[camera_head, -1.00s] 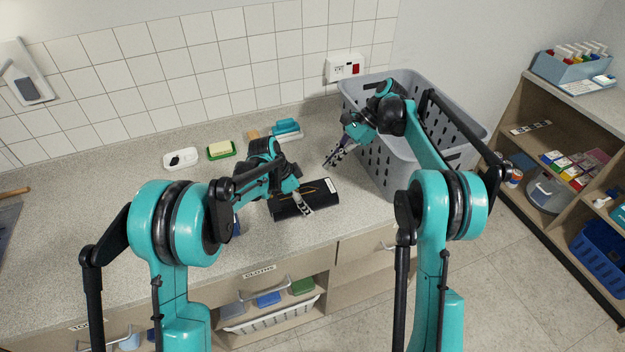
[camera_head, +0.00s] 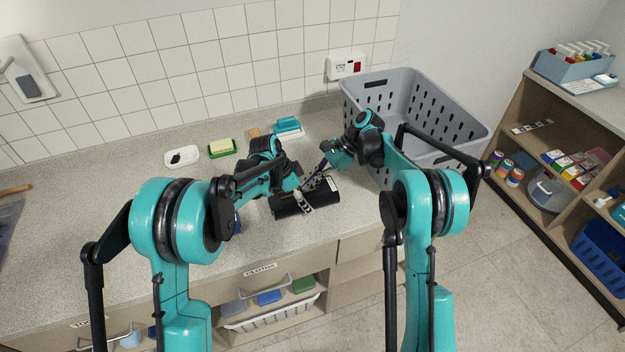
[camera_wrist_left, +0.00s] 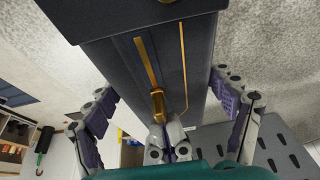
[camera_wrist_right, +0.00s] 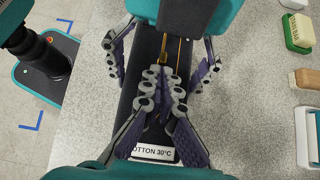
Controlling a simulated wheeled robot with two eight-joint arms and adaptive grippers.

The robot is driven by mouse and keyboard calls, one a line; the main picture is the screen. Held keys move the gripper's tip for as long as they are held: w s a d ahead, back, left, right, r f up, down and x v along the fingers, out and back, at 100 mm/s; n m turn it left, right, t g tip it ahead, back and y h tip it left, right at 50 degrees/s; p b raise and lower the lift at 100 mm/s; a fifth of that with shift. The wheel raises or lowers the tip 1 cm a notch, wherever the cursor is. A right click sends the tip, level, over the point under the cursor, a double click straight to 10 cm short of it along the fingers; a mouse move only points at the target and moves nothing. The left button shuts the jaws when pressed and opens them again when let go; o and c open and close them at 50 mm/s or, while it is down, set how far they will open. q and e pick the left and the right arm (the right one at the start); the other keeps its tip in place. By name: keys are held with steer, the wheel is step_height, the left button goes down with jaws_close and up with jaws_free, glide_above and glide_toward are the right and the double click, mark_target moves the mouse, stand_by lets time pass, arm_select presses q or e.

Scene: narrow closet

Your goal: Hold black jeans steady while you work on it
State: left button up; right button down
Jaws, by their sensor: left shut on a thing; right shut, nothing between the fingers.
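The black jeans (camera_head: 326,198) lie folded in a flat dark bundle near the counter's front edge. Gold stitching and a gold zipper strip (camera_wrist_left: 147,62) with a gold pull (camera_wrist_left: 157,103) show on them in the left wrist view. A white label (camera_wrist_right: 155,152) reading "COTTON 30°C" is at one end. My left gripper (camera_head: 302,201) has its fingers on both sides of the jeans and is shut on them. My right gripper (camera_wrist_right: 162,88) is shut and empty, its tips just over the jeans near the zipper; whether they touch is unclear.
A grey laundry basket (camera_head: 440,105) stands behind my right arm. Open shelves (camera_head: 550,190) are at the right. The left counter has free room.

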steer(key=a, duration=0.1)
steer(key=s+a, duration=0.1)
steer(key=a, duration=0.2)
steer(key=shift+s+a, duration=0.25)
steer(key=shift+a, duration=0.05)
steer(key=shift+w+d+r, duration=0.1)
steer(key=v, duration=0.9)
steer(key=shift+d+r, duration=0.25)
arm_select(q)
steer(key=o, duration=1.4)
steer(key=shift+o, duration=0.2)
arm_select(e)
steer(key=shift+w, duration=0.1)
